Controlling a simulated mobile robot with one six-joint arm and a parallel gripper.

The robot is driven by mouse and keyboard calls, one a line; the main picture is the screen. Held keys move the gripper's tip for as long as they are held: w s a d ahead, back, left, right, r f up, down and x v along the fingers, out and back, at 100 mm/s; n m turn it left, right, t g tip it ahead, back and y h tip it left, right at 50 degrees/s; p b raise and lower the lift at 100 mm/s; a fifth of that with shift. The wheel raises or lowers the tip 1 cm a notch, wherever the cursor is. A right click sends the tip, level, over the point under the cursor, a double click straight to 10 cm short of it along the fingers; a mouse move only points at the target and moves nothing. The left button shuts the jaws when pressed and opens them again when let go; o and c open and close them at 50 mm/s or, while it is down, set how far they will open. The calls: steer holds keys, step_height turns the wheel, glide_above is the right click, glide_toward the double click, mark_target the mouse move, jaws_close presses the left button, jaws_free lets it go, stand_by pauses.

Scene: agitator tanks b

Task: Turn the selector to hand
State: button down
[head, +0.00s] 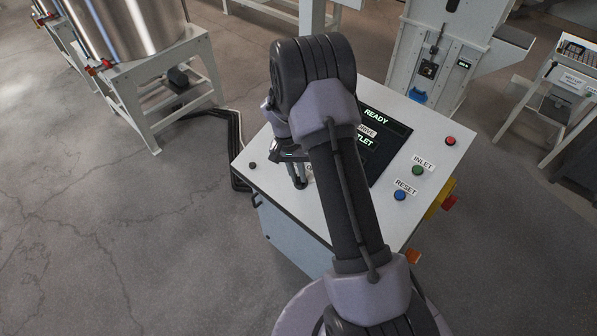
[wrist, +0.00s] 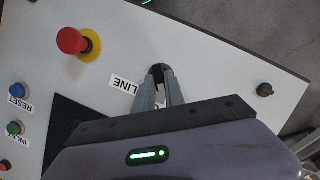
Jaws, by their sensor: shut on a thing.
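The control console (head: 262,190) has a sloped white top with labelled controls. My gripper (head: 299,184) reaches down to the left part of this top. In the wrist view my gripper (wrist: 160,76) is shut on a dark selector knob (wrist: 158,68), which shows between and just beyond the fingertips. In the head view my arm and fingers cover the knob.
A second black knob (wrist: 265,90) sits apart near the console edge. A red mushroom button (wrist: 72,41) on a yellow ring stands up nearby. Blue RESET (head: 400,195) and green INLET (head: 417,170) buttons and a dark screen (head: 388,150) reading "READY" are to the right.

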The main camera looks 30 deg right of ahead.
steer(key=shift+w+n, duration=0.1)
steer(key=shift+n, duration=0.9)
steer(key=c, duration=1.4)
jaws_free()
steer(key=shift+h, duration=0.3)
steer(key=p+v, duration=0.4)
steer(key=v, duration=1.3)
steer(key=shift+w+r+p, duration=0.2)
steer(key=shift+w+p, duration=0.1)
